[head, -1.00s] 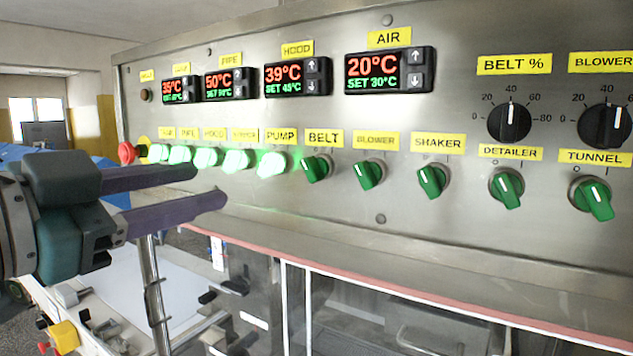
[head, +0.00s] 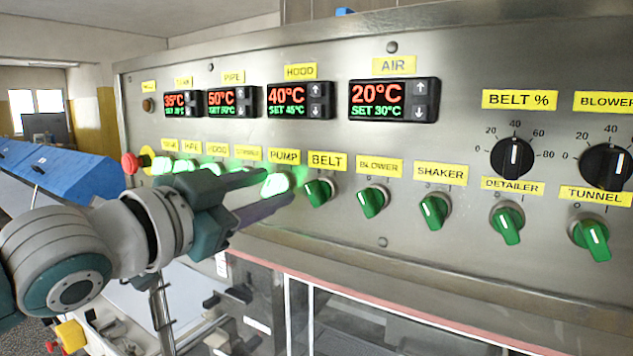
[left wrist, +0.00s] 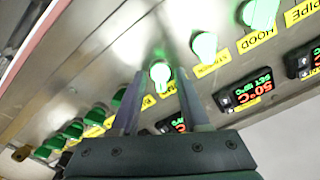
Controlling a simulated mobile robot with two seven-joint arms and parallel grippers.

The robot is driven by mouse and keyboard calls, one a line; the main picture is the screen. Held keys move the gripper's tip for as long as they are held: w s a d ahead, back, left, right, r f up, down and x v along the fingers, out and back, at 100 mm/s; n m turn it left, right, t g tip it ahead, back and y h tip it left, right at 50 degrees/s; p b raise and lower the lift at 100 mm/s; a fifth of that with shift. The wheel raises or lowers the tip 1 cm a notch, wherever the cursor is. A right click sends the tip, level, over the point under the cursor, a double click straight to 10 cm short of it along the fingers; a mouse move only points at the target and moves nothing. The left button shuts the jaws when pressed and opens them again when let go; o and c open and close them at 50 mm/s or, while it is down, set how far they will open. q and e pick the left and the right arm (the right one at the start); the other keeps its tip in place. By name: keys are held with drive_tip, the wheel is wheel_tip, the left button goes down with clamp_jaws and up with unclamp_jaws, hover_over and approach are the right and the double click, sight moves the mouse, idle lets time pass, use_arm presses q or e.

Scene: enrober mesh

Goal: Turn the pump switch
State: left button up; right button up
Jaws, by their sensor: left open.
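The pump switch (head: 275,184) is a glowing green knob under the yellow PUMP label (head: 284,156) on the steel panel. My left gripper (head: 279,188) is in front of it, open, with one finger above and one below the knob in the head view. In the left wrist view the lit pump knob (left wrist: 160,73) shows between the tips of my left gripper (left wrist: 159,78). I cannot tell whether the fingers touch it. My right gripper is not in view.
The unlit belt switch (head: 318,192) is close to the right of the fingertips. Lit knobs, partly hidden by my gripper, sit to the left, with a red button (head: 130,163) beyond. Temperature displays (head: 393,99) are above. A red-edged ledge (head: 400,318) runs below.

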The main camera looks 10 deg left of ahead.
use_arm(q)
clamp_jaws()
idle(0.3)
drive_tip(key=shift+n, duration=0.3)
drive_tip(key=n+p, duration=0.1)
drive_tip(key=n, duration=1)
idle(0.4)
drive_tip(key=shift+n, duration=0.3)
unclamp_jaws()
